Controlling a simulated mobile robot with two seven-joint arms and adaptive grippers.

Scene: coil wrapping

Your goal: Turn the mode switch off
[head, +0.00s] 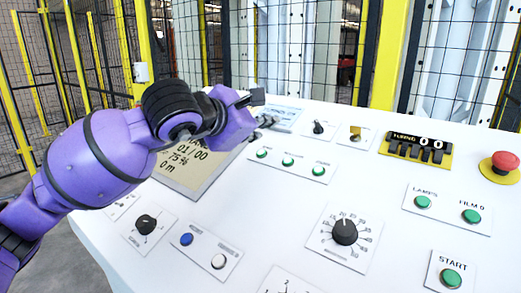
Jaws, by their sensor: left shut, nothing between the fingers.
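A small black switch (318,128) stands on a white plate near the back of the white console (285,205). Its label is too small to read, so I cannot tell whether it is the mode switch or which setting it is in. My purple left arm reaches in from the left across the screen. My left gripper (267,121) is shut and empty, a little left of the black switch and apart from it. The gripper's wrist hides part of the screen. My right gripper is not in view.
Close by are a yellow-topped switch (355,133), a row of green buttons (289,161), a black counter (418,148) and a red mushroom button (500,166). A large dial knob (344,232) and a smaller knob (146,224) sit nearer. Yellow-framed mesh fencing stands behind.

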